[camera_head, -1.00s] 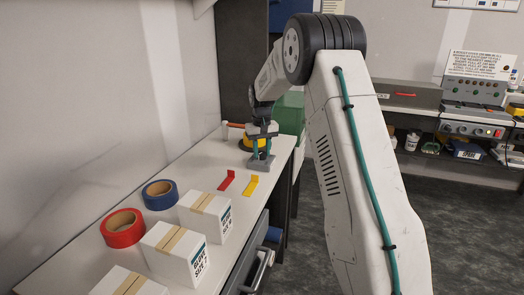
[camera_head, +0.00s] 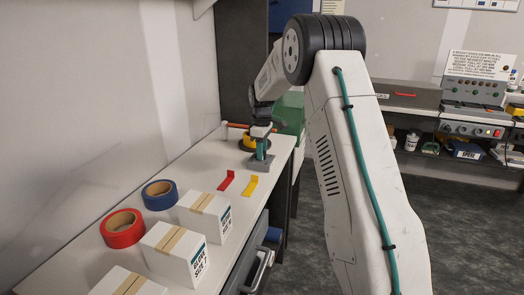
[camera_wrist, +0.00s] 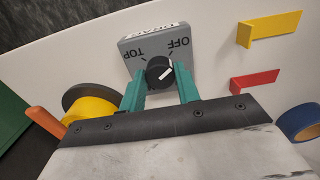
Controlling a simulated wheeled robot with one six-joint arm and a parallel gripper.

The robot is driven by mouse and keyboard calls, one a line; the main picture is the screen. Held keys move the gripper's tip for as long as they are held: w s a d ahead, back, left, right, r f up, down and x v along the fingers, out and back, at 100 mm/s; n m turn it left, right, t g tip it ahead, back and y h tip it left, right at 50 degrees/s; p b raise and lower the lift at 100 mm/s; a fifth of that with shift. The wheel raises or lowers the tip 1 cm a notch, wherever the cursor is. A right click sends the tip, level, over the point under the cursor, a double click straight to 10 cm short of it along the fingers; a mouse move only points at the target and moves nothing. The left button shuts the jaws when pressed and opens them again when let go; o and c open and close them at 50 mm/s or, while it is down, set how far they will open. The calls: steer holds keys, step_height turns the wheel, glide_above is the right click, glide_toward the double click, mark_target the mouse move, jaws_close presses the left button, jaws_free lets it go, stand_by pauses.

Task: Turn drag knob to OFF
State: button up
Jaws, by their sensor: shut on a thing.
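The drag knob (camera_wrist: 159,72) is a black round knob with a white pointer line, on a grey box (camera_wrist: 185,55) marked TOP and OFF. The labels appear upside down in the wrist view. The pointer slants up and right, toward the OFF side; I cannot tell if it lines up exactly. My gripper (camera_wrist: 160,88) has its teal fingers on either side of the knob and is shut on it. In the head view, my gripper (camera_head: 261,150) is over the grey box (camera_head: 261,163) near the bench's far end; the knob is hidden there.
Red (camera_head: 226,180) and yellow (camera_head: 250,187) brackets lie close to the box. A yellow tape roll (camera_wrist: 95,112) and an orange-handled tool (camera_wrist: 44,122) are beside it. Tape rolls (camera_head: 124,228) and white cartons (camera_head: 175,250) fill the bench's near part.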

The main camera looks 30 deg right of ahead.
steer(key=shift+w+r+n, duration=0.2)
steer(key=shift+n, duration=0.9)
steer(key=o, duration=0.7)
steer(key=shift+o, duration=1.4)
steer(key=shift+s+f, duration=0.1)
step_height(320, 180, up, 8)
steer(key=shift+f, duration=0.1)
